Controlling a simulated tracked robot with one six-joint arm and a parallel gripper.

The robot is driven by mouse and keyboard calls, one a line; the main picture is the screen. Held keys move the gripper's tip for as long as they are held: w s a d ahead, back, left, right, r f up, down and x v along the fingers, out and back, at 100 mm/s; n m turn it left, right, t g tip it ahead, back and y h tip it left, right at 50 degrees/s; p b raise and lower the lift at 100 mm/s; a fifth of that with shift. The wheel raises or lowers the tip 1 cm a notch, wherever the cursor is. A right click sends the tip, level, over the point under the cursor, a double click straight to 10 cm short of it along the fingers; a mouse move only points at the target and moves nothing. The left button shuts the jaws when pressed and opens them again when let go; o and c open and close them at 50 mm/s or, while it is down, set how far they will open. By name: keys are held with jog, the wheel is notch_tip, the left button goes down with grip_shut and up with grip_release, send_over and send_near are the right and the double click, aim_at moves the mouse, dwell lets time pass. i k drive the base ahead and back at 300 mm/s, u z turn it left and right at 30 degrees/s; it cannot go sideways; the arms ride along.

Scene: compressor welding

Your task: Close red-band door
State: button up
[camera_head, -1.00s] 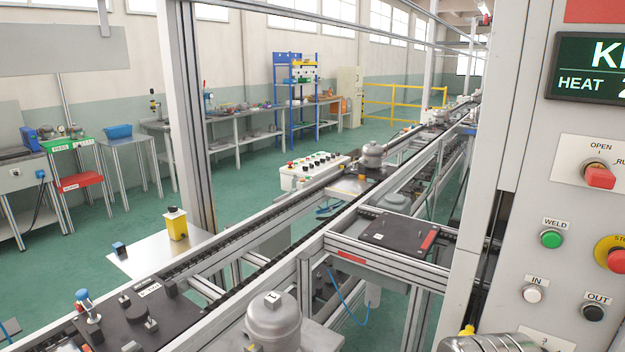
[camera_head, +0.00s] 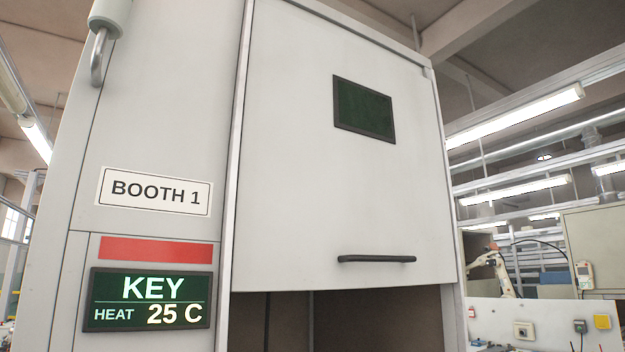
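The booth with the red band (camera_head: 156,249) fills the middle of the view and carries a "BOOTH 1" label (camera_head: 154,191). Its light grey door (camera_head: 290,150) is a raised panel with a small dark window (camera_head: 363,109) and a dark bar handle (camera_head: 376,258) near its lower edge. Below the door's lower edge is a dark opening (camera_head: 370,320), so the door is not fully down. How far the opening goes is cut off by the frame. My gripper is not in view.
A display (camera_head: 147,300) left of the door reads "KEY" and "HEAT 25 C". A metal pipe (camera_head: 98,60) runs at the upper left. At the right are a white panel with buttons (camera_head: 545,323) and a white robot arm (camera_head: 497,272) in the background.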

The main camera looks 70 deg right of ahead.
aim_at(341, 182)
jog(key=k, duration=0.5)
jog(key=z, duration=0.9)
jog(key=i, duration=0.65)
jog(key=z, duration=1.7)
